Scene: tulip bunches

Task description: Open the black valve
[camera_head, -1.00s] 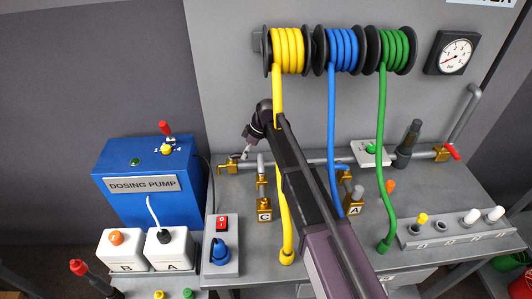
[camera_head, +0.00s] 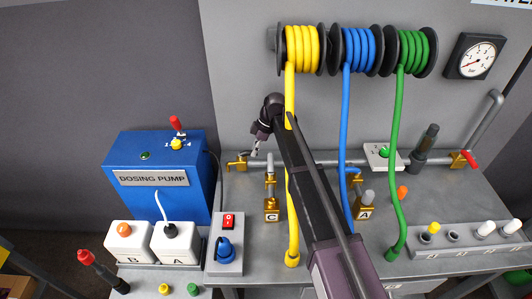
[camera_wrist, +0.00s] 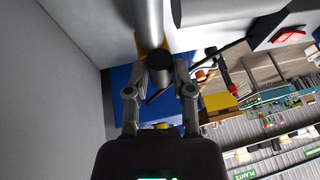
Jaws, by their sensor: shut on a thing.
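The black valve (camera_wrist: 160,68) shows in the wrist view as a dark rounded part with a thin black lever, in front of a brass fitting (camera_wrist: 150,44) on a grey pipe. My gripper (camera_wrist: 160,90) has one finger on each side of the dark part and is closed on it. In the head view my gripper (camera_head: 255,149) is at the left end of the bench pipe, beside a brass fitting (camera_head: 238,161). The black part cannot be made out clearly there, and the exact finger contact is hard to see.
The blue dosing pump (camera_head: 155,187) stands left of my gripper. Brass valves tagged C (camera_head: 271,215) and A (camera_head: 364,213) stand in front of the pipe. Yellow (camera_head: 291,200), blue (camera_head: 344,130) and green (camera_head: 398,150) hoses hang near my arm. The wall is close behind.

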